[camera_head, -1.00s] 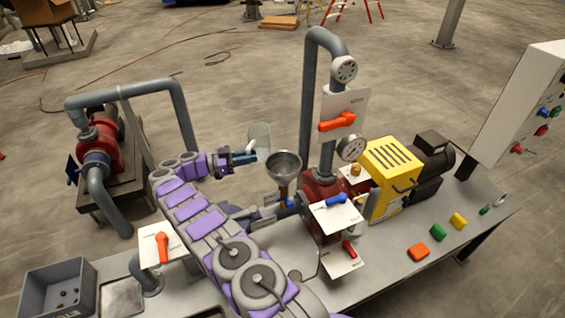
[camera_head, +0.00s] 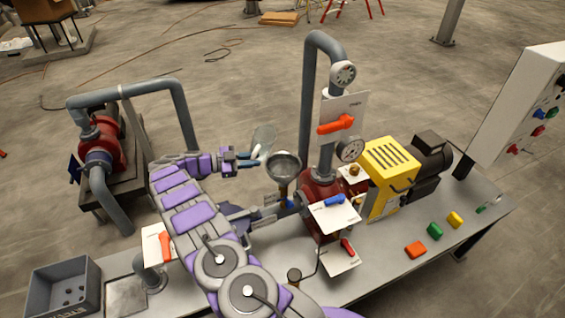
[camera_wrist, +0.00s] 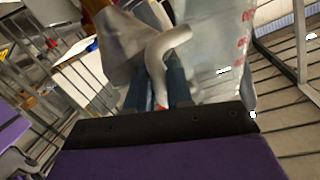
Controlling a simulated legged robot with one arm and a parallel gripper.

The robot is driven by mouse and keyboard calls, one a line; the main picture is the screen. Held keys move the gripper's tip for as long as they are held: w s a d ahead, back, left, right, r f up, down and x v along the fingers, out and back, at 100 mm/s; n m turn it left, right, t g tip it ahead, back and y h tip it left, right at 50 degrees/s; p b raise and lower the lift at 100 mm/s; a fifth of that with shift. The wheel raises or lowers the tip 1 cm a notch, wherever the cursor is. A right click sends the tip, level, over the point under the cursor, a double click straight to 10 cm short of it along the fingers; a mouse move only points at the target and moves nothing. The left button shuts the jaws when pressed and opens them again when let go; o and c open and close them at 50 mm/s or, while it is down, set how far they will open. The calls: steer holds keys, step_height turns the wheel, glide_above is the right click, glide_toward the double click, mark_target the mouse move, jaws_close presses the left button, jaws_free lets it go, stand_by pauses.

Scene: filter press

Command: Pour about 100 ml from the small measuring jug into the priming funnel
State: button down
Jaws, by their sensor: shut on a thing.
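The small measuring jug (camera_head: 264,140) is clear with a pale handle, and it leans to the right in the head view. My gripper (camera_head: 246,158) is shut on its handle. The wrist view shows the white handle (camera_wrist: 160,62) between the fingers of my gripper (camera_wrist: 157,85), and the clear jug wall with red marks (camera_wrist: 222,45). The grey priming funnel (camera_head: 284,164) stands on a brass-coloured stem just right of and below the jug. The jug's upper part is close to the funnel mouth in the picture. I cannot tell the liquid level or see any stream.
A tall grey pipe (camera_head: 309,95) with gauges and an orange-handled valve (camera_head: 338,126) rises right of the funnel. A red pump (camera_head: 322,188) and yellow guard (camera_head: 390,172) stand on the bench. A grey bin (camera_head: 62,288) sits at left.

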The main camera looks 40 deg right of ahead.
mark_target(255, 154)
steer(key=shift+s+a+r+m, duration=0.1)
steer(key=shift+r+m, duration=0.2)
steer(key=shift+r, duration=0.4)
steer(key=shift+s+r+m+t+y, duration=0.2)
steer(key=shift+s+r+m+t, duration=0.1)
steer(key=shift+r+m, duration=0.25)
steer(key=shift+s+r+m+t+y, duration=0.2)
steer(key=shift+s+r+m+t, duration=0.15)
steer(key=shift+r, duration=0.3)
steer(key=shift+w+f+m+t+b, duration=0.1)
steer(key=shift+f+m+t+b, duration=0.15)
steer(key=shift+f+m+b, duration=0.25)
steer(key=shift+w+f+b, duration=0.15)
steer(key=shift+b, duration=0.15)
steer(key=shift+w+r+m+t+y, duration=0.1)
steer(key=shift+r+m+t+y, duration=0.25)
steer(key=shift+m+t, duration=0.2)
steer(key=f+m+b, duration=0.1)
steer(key=b, duration=0.1)
steer(key=shift+w+t+b, duration=0.3)
steer(key=shift+t+b, duration=0.05)
steer(key=shift+r+m+t+b, duration=0.4)
steer(key=shift+m+b, duration=0.15)
steer(key=shift+b, duration=0.2)
steer(key=shift+w+r+b, duration=0.1)
steer(key=shift+r+b, duration=0.05)
steer(key=shift+b, duration=0.2)
steer(key=shift+m+b, duration=0.3)
steer(key=shift+b, duration=0.3)
